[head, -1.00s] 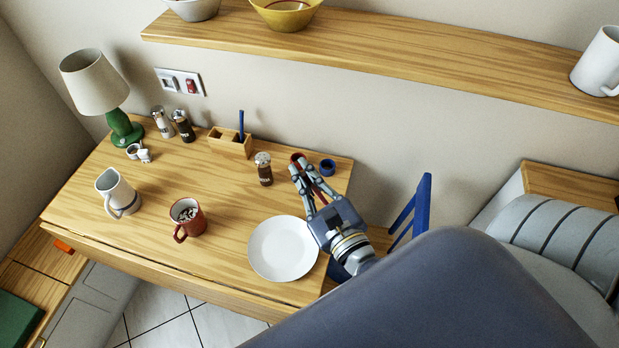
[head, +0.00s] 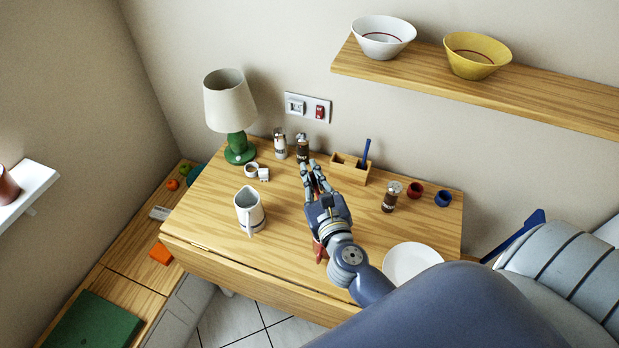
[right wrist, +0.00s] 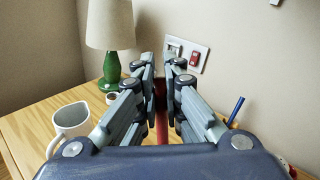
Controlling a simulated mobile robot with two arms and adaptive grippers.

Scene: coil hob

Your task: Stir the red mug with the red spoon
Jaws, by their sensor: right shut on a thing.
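The red mug (head: 319,251) is on the wooden table in the head view, mostly hidden behind my right gripper and wrist. My right gripper (head: 313,168) reaches over the table beyond the mug. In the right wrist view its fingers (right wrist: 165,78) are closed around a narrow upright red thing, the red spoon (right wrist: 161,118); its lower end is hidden. My left gripper is not in view.
A white jug (head: 248,211) stands left of the mug. Behind are a green lamp (head: 238,146), shakers (head: 279,146) and a wooden holder (head: 350,169) with a blue utensil. A white plate (head: 411,263), another shaker (head: 390,198) and small red (head: 414,190) and blue cups are right.

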